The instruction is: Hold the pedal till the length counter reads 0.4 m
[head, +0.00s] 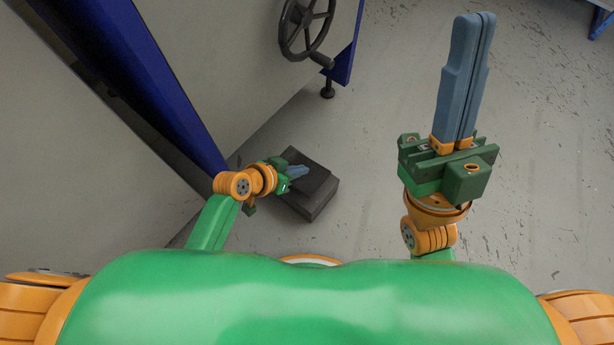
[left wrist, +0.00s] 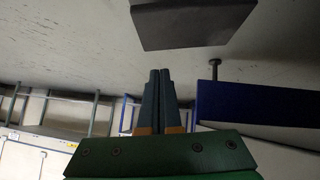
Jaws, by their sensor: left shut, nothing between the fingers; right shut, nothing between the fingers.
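The pedal (head: 314,190) is a dark grey block on the floor beside the machine in the head view. It also shows at the top of the left wrist view (left wrist: 190,25). My left gripper (head: 304,171) is shut and empty, low down at the pedal; in the head view its fingers overlap the pedal's top. In the left wrist view the fingertips (left wrist: 160,73) appear apart from the pedal, with a gap between. I cannot tell whether any part of the gripper touches it. My right gripper (head: 474,20) is shut and empty, raised over the floor at the right. No length counter is in view.
The machine's grey panel (head: 215,60) and blue frame post (head: 165,90) stand to the left of the pedal. A black handwheel (head: 306,25) with a crank handle is on the panel. A levelling foot (head: 328,90) stands behind the pedal. The floor to the right is clear.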

